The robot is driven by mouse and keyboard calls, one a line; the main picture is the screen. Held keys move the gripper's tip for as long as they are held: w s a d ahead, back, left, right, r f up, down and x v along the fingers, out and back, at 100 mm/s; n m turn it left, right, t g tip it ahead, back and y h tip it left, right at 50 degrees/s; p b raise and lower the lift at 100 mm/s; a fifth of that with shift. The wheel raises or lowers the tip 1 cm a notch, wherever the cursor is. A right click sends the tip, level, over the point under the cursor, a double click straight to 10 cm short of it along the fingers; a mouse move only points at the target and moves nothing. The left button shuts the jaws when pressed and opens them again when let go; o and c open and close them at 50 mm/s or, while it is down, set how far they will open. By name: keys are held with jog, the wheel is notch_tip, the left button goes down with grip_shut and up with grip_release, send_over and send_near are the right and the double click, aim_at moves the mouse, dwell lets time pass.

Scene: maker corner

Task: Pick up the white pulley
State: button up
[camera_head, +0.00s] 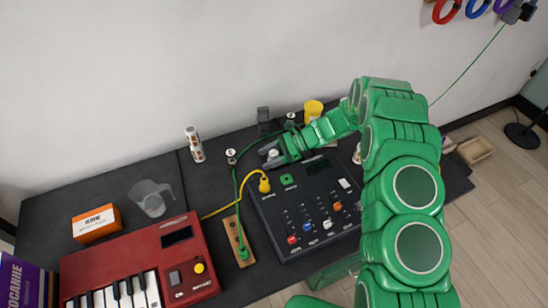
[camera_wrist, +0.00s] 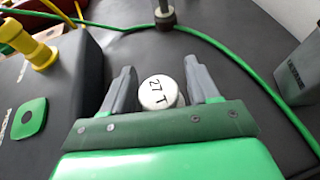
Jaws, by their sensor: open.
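The white pulley (camera_wrist: 158,92) is a small round piece with "27 T" on its top. In the wrist view it sits between the two grey fingers of my gripper (camera_wrist: 161,76), with a gap visible towards the right finger. Whether the left finger touches it is hard to tell. In the head view the pulley (camera_head: 273,153) is a small pale spot at my gripper (camera_head: 271,156), behind the black mixer. My gripper is open around it. The pulley's lower part is hidden by the gripper.
The black mixer (camera_head: 267,205) with knobs and a yellow plug (camera_wrist: 43,55) stands close to the gripper. A green cable (camera_wrist: 232,61) curves past the fingertips, by a small post (camera_wrist: 165,14). A dark grey block (camera_wrist: 299,75) stands right. A red keyboard (camera_head: 133,248) lies left.

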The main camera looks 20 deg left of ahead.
jog(key=c, duration=0.9)
jog(key=shift+c, duration=0.3)
